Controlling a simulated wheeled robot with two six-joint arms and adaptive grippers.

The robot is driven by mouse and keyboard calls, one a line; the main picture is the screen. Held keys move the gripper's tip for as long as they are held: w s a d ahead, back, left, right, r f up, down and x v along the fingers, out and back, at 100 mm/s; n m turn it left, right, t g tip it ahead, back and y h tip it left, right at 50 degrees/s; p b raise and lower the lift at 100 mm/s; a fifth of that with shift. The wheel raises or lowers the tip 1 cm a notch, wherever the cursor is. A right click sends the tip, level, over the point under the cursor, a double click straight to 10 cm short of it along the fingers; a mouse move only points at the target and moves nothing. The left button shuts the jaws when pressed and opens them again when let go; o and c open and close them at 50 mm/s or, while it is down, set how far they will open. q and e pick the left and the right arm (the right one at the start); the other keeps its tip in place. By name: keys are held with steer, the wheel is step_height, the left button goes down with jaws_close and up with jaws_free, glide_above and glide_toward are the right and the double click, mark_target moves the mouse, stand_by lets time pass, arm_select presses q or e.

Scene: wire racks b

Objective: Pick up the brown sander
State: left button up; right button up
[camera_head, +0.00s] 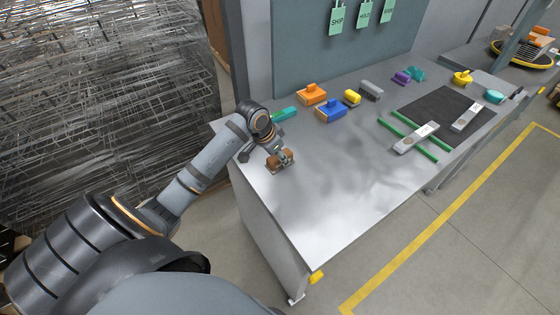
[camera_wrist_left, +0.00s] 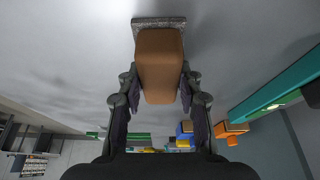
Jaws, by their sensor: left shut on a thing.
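The brown sander (camera_head: 287,157) is at the near left part of the grey bench, with a flat grey base beneath its brown body. My left gripper (camera_head: 276,151) reaches it from the left and is shut on it. In the left wrist view the brown body (camera_wrist_left: 160,62) sits between the two fingers of the left gripper (camera_wrist_left: 160,92), one finger against each side. Its grey base shows beyond it. I cannot tell whether the base touches the bench. My right gripper is not in view.
On the bench (camera_head: 320,205), a teal tool (camera_head: 286,114), an orange one (camera_head: 311,94), a blue one (camera_head: 332,111) and a yellow one (camera_head: 352,97) stand behind the sander. Green rails (camera_head: 408,140) and a dark mat (camera_head: 435,108) lie right. The bench front is clear. Wire racks (camera_head: 100,90) stand left.

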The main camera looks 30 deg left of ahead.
arm_select(q)
jaws_close()
steer(key=shift+r, duration=0.1)
steer(key=shift+r, duration=0.3)
step_height(320, 180, up, 3)
steer(key=shift+w+f, duration=0.1)
steer(key=shift+f, duration=0.05)
steer(key=w+d+r+p, duration=0.2)
steer(key=d+r+p, duration=0.2)
steer(key=d+r, duration=0.6)
steer(key=d, duration=0.3)
steer(key=shift+w+d, duration=0.3)
steer(key=shift+d, duration=0.1)
